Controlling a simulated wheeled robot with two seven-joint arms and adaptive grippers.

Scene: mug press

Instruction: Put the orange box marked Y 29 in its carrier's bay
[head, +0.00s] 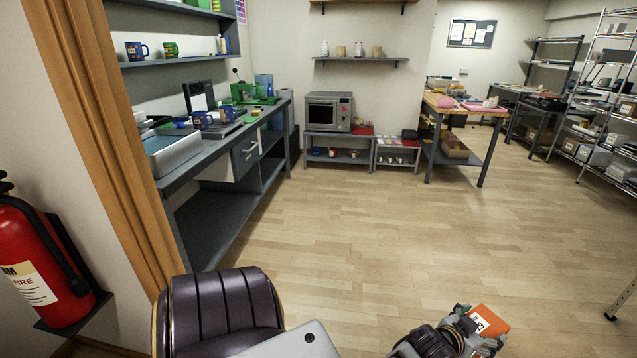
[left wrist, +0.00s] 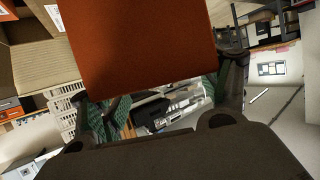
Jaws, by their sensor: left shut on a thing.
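The orange box (head: 487,320) is at the bottom of the head view, with a white label bearing dark marks too small to read surely. My left gripper (head: 472,335) is shut on it and holds it above the floor. In the left wrist view the orange box (left wrist: 140,45) fills the upper middle, between the two fingers of the left gripper (left wrist: 165,100). The carrier's bay cannot be made out in either view. My right gripper is not in view.
A wooden door frame (head: 105,130) and a red fire extinguisher (head: 40,260) are close on the left. A long workbench (head: 185,170) runs along the left wall. A wooden-topped table (head: 470,120) and metal shelves (head: 590,110) stand farther back. The middle floor is clear.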

